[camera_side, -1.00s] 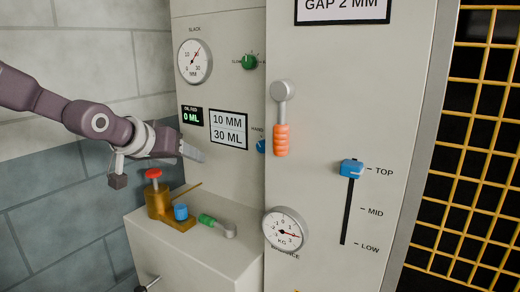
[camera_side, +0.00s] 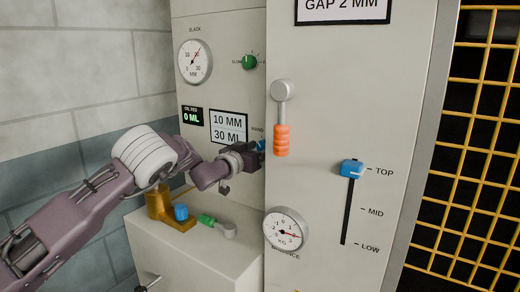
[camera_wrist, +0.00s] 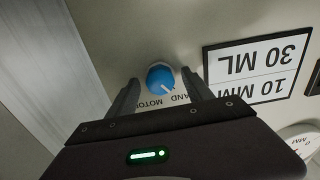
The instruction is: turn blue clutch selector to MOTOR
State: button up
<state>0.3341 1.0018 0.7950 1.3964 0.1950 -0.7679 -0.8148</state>
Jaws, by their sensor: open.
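The blue clutch selector (camera_wrist: 160,77) is a round knob on the pale panel. In the wrist view its white pointer mark points to the lower right, toward the upside-down HAND label, partly hidden by a finger; the MOTOR label is at lower left. In the side view only a sliver of the selector (camera_side: 262,145) shows. My gripper (camera_wrist: 160,88) is open, with one finger at each side of the knob and small gaps between; it holds nothing. In the side view my gripper (camera_side: 256,150) is close to the panel at the knob; contact cannot be told.
The step panel with the orange-handled lever (camera_side: 281,140) stands just right of my gripper. Below are a brass pump with a blue cap (camera_side: 181,212), a green-handled crank (camera_side: 208,220) and a balance dial (camera_side: 285,230). A sign (camera_wrist: 258,68) is beside the knob.

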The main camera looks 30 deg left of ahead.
grip_shut()
jog(key=shift+m, duration=0.3)
jog(key=m, duration=0.6)
jog(key=shift+m, duration=0.3)
jog(key=m, duration=0.6)
jog(key=shift+m, duration=0.3)
dwell(0.4)
